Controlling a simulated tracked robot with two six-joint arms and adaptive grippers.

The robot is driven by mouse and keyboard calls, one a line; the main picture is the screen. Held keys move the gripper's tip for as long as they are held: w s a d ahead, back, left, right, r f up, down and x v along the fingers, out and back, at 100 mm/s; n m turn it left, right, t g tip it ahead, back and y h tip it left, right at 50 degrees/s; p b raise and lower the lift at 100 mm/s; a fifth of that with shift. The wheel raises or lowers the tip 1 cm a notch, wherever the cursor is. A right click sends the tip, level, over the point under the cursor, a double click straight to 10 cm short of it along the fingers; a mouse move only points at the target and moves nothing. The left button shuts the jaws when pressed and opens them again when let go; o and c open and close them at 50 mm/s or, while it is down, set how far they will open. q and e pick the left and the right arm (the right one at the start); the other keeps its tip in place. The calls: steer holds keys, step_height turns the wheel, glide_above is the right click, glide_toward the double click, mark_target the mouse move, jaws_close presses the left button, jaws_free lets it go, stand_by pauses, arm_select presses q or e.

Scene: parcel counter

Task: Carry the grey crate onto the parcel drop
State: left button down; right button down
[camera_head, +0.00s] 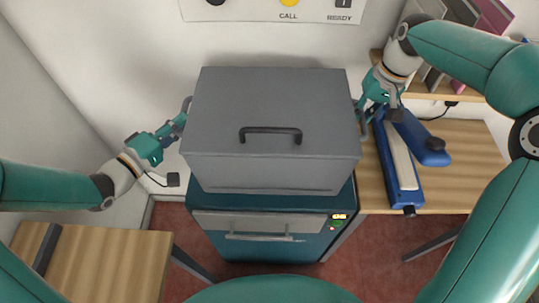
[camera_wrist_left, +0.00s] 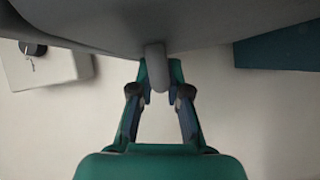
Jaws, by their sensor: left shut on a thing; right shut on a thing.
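The grey crate (camera_head: 270,120) is a large closed box with a dark handle on its lid, level between my two grippers. It covers most of the top of the teal cabinet (camera_head: 285,206), which I take for the parcel drop; I cannot tell whether they touch. My left gripper (camera_head: 180,121) is shut on the grip at the crate's left side. In the left wrist view its fingers (camera_wrist_left: 159,92) close around a grey grip (camera_wrist_left: 156,68) under the crate's edge. My right gripper (camera_head: 366,104) is shut at the crate's right side, its fingertips partly hidden.
A blue hinged device (camera_head: 398,165) lies on the wooden table (camera_head: 455,165) at the right, close to my right gripper. A shelf (camera_head: 440,93) with upright books is behind it. Another wooden table (camera_head: 105,260) is at lower left.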

arm_select(q)
steer(key=shift+w+a, duration=0.1)
steer(key=shift+a, duration=0.05)
arm_select(e)
steer(key=shift+d+f, duration=0.1)
steer(key=shift+d, duration=0.05)
